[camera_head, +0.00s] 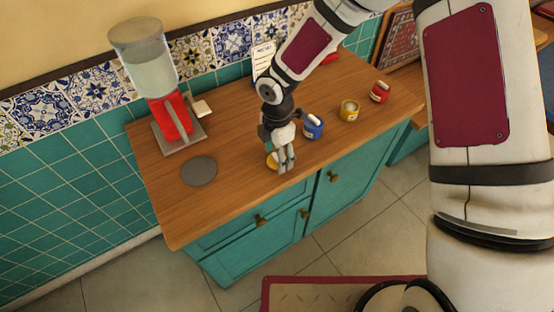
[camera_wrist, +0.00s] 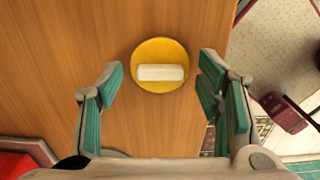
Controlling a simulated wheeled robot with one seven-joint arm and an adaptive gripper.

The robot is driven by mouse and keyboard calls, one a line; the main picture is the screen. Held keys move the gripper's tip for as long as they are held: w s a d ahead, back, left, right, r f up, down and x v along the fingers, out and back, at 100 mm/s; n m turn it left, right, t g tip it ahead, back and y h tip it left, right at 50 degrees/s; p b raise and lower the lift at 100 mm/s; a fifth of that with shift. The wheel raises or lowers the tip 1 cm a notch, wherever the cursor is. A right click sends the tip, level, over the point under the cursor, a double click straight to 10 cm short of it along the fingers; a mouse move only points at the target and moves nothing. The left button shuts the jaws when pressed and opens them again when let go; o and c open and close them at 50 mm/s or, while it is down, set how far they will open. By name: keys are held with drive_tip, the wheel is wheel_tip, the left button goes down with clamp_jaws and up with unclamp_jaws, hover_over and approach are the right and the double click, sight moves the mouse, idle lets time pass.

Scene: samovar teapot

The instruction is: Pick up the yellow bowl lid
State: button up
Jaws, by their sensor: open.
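The yellow bowl lid (camera_wrist: 161,52) is a round yellow disc with a white bar handle, lying flat on the wooden counter. In the wrist view it sits ahead of my gripper (camera_wrist: 158,95), roughly centred between the two open fingers. Nothing is between the fingers. In the head view my gripper (camera_head: 285,165) points down over the counter near its front edge, and only a yellow part of the lid (camera_head: 271,161) shows beside the fingers. The rest of the lid is hidden there. A yellow bowl (camera_head: 349,111) stands farther right on the counter.
A blue bowl (camera_head: 314,128) stands close to my gripper's right. A red bowl (camera_head: 380,92) is at the far right. A red dispenser (camera_head: 172,120) stands at the back left, with a grey disc (camera_head: 199,171) in front of it. Bare wooden counter (camera_head: 235,160) lies between disc and gripper.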

drive_tip(key=c, duration=1.1)
drive_tip(key=shift+r, duration=0.1)
